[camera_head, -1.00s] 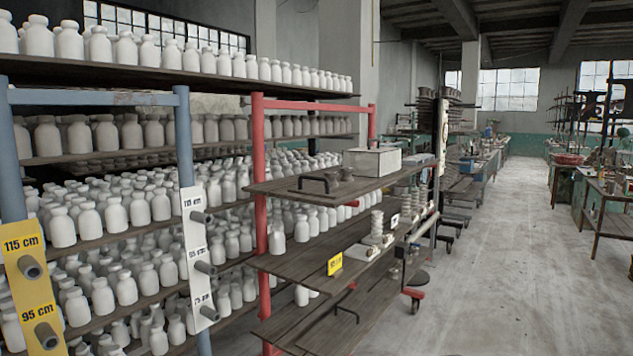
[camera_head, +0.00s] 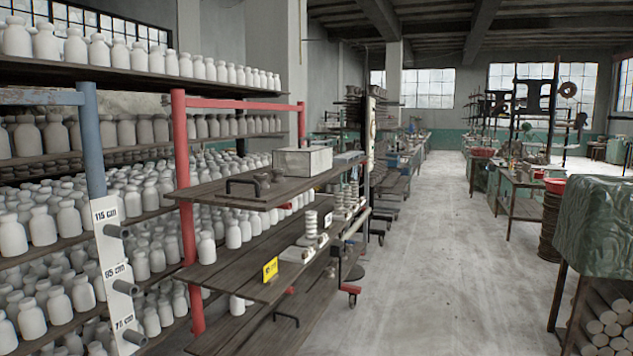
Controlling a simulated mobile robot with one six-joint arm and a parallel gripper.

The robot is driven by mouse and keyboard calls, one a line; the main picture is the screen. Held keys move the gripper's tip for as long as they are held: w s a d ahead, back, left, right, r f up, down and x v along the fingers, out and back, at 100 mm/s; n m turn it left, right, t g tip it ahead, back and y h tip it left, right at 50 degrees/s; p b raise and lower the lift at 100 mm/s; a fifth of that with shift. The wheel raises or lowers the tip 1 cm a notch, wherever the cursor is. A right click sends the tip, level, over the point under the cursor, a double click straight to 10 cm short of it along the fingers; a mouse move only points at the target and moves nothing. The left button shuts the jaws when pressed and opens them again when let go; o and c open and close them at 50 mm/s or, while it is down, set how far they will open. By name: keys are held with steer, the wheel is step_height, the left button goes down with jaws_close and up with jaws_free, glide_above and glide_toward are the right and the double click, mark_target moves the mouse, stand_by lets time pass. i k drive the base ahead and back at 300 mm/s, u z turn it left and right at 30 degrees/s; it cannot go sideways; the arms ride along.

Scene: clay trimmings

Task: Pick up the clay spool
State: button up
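I cannot tell for certain which thing is the clay spool. A pale ribbed, spool-like piece (camera_head: 311,224) stands upright on the middle board of the red-framed rack. Several similar ribbed pieces (camera_head: 346,200) stand behind it on that board. My gripper is in none of the frames.
Shelves of white bottles (camera_head: 62,215) fill the left. A white box (camera_head: 303,160) sits on the rack's top board (camera_head: 222,193). A green-covered stand (camera_head: 597,225) with cylinders below is at the right. The aisle floor (camera_head: 440,270) between is clear.

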mark_target(260, 177)
steer(key=z, duration=0.85)
steer(key=i, duration=2.7)
steer(key=u, duration=3.1)
steer(key=i, duration=1.05)
steer(key=u, duration=0.05)
